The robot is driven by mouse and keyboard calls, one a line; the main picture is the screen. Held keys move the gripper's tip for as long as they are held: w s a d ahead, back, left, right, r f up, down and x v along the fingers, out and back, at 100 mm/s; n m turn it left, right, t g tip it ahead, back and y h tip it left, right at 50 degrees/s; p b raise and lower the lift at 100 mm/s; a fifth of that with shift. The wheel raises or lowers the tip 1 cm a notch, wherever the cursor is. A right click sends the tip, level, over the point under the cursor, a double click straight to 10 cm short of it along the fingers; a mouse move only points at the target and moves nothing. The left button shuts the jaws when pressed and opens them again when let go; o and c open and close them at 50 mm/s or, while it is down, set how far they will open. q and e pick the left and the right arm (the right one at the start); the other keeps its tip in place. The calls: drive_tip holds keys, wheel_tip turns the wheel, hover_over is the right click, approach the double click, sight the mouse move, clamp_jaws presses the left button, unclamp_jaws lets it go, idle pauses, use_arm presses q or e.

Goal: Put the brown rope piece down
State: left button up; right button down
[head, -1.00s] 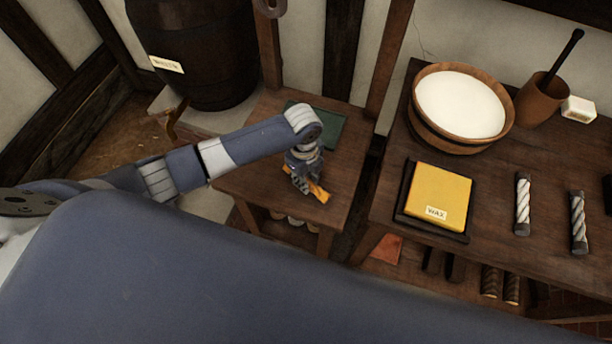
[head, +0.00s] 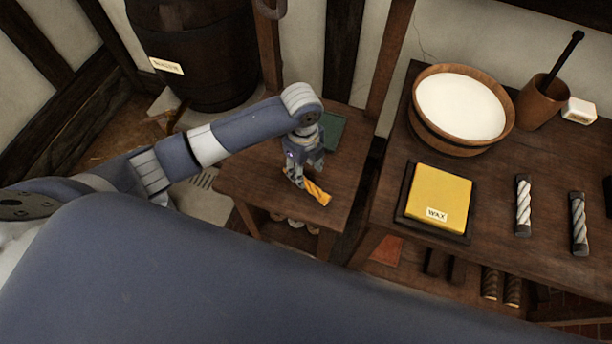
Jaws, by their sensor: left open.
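A short twisted rope piece (head: 317,192), orange-yellow in this light, lies on the small wooden side table (head: 262,184) near its front right. My left gripper (head: 303,174) is open just behind and above the left part of the rope piece. The fingers partly cover its left end, and I cannot tell whether they touch it. The rope piece appears to rest on the tabletop. My right gripper is not in view.
A dark green flat thing (head: 331,130) lies at the table's back. The workbench to the right holds a wax block (head: 439,196), a tub of white stuff (head: 461,104) and two white rope pieces (head: 523,202) (head: 579,222). Brown rope pieces (head: 490,283) lie below. A barrel (head: 195,50) stands behind.

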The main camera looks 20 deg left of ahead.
use_arm(q)
wheel_tip(320, 180, up, 6)
idle(0.7)
